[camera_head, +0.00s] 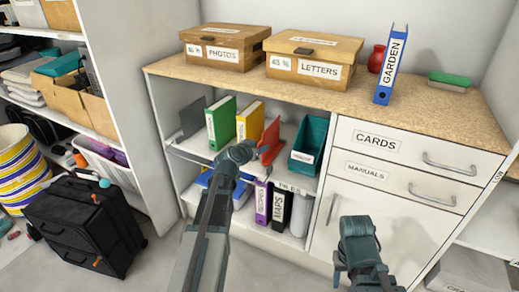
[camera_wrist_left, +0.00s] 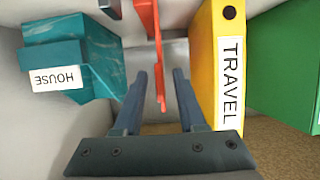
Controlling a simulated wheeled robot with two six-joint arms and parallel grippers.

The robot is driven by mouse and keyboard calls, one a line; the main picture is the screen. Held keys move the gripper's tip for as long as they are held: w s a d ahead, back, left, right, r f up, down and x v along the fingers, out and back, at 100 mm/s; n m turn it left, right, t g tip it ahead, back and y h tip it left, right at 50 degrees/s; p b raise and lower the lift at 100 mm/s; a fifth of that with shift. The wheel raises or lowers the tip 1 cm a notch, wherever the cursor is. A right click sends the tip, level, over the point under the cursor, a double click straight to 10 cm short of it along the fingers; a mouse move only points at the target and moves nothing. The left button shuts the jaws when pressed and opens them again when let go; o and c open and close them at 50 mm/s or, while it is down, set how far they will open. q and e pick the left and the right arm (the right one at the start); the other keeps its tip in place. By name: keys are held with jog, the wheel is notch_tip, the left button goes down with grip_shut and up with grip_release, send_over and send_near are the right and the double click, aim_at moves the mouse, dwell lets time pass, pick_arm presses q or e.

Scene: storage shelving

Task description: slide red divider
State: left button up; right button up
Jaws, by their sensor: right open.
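The red divider (camera_head: 269,141) stands on the upper shelf of the cabinet, between the yellow binder (camera_head: 250,121) and the teal box (camera_head: 309,143). My left gripper (camera_head: 258,148) reaches into that shelf beside the divider. In the left wrist view, the red divider (camera_wrist_left: 157,50) shows between the two spread fingers of my left gripper (camera_wrist_left: 160,85), with gaps on both sides. The gripper is open and holds nothing. My right gripper (camera_head: 361,270) is open and empty, low in front of the cabinet doors.
In the left wrist view, the teal HOUSE box (camera_wrist_left: 65,60) and yellow TRAVEL binder (camera_wrist_left: 215,70) flank the fingers. A green binder (camera_head: 221,124) stands farther left. Several binders stand on the lower shelf. PHOTOS (camera_head: 224,46) and LETTERS (camera_head: 313,59) boxes sit on the countertop (camera_head: 440,110).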

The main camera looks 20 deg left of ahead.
pick_arm(q)
grip_shut()
dwell(1.4)
